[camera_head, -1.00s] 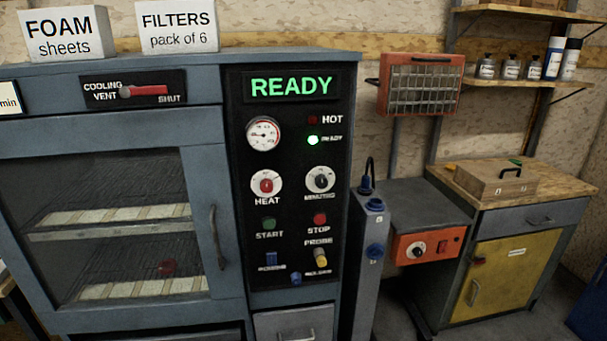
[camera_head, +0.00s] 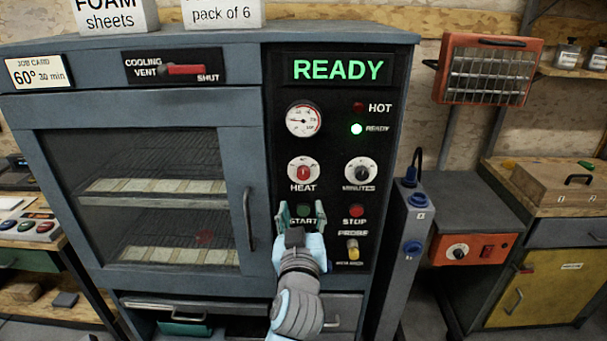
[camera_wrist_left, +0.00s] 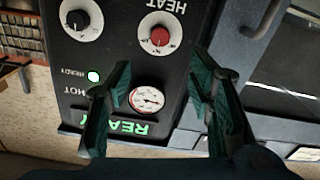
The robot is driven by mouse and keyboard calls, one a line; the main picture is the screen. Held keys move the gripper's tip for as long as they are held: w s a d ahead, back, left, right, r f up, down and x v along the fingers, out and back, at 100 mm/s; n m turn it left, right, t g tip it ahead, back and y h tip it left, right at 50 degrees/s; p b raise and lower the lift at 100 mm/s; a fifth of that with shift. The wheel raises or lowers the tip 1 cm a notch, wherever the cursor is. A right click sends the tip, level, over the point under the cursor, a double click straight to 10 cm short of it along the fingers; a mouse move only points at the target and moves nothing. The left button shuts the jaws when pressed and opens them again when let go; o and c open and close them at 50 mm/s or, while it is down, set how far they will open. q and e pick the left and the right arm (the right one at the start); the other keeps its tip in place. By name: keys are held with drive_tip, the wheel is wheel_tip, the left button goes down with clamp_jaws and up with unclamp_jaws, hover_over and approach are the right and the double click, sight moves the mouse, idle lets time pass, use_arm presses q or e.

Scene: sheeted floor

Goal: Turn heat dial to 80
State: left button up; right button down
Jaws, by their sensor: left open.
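The heat dial (camera_head: 303,171) is a red knob on a white round plate, marked HEAT, on the black control panel. It also shows upside down in the left wrist view (camera_wrist_left: 160,36). Its setting is too small to read. My left gripper (camera_head: 301,210) is open and empty, just below the dial, in front of the START button. In the left wrist view its two green fingers (camera_wrist_left: 161,90) stand apart, with the dial beyond and between them, not touching. A job card (camera_head: 38,72) at the left reads 60° 30 min. My right gripper is not in view.
The minutes dial (camera_head: 360,171) is right of the heat dial. The red STOP button (camera_head: 356,211) and yellow probe knob (camera_head: 352,249) sit below it. The oven door handle (camera_head: 248,219) is close on the left. The display (camera_head: 338,69) reads READY.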

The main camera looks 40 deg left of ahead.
sight(303, 175)
use_arm(q)
drive_tip(key=x, duration=1.4)
drive_tip(key=shift+a+r, duration=0.1)
drive_tip(key=shift+r, duration=0.05)
clamp_jaws()
